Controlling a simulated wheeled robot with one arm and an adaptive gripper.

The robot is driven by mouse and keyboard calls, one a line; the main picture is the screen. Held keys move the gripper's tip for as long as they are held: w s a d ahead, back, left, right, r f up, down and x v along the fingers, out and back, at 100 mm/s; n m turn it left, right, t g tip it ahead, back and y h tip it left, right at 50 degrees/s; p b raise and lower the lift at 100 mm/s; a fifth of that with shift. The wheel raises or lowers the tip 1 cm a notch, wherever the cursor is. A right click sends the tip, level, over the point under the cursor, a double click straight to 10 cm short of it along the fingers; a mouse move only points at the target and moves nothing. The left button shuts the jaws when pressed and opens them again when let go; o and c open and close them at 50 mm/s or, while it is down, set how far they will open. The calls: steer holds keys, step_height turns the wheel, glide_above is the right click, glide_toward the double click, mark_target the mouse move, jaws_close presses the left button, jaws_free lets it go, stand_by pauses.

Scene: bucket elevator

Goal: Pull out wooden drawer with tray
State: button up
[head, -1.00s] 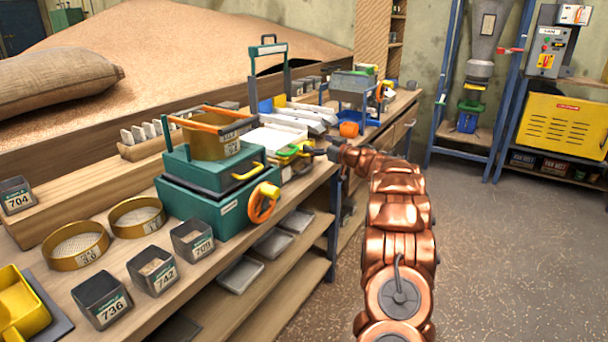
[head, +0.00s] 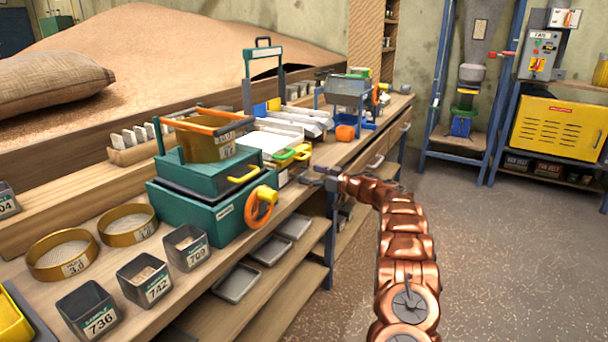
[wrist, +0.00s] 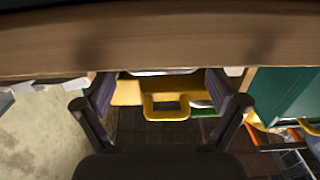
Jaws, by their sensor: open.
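My gripper (head: 318,178) is at the front edge of the bench in the head view, right of the teal sieve machine, at the end of my copper arm. In the wrist view my gripper (wrist: 160,104) is open, its dark fingers wide apart. A yellow handle-like loop (wrist: 165,97) shows between the fingers; I cannot tell whether it is within reach. A wooden board (wrist: 150,40) crosses the top of the wrist view. Wooden drawer fronts (head: 376,160) with dark handles show under the bench beyond my arm. My arm hides part of them, and no tray in a drawer is visible.
The teal machine (head: 210,197) with an orange handwheel stands on the bench, and it also shows in the wrist view (wrist: 283,92). Sample cups, such as the one marked 742 (head: 145,282), and brass sieves (head: 62,256) stand nearer. Open floor (head: 490,260) lies to the right.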

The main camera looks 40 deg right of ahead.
steer(key=shift+x, duration=1.1)
steer(key=shift+c, duration=0.2)
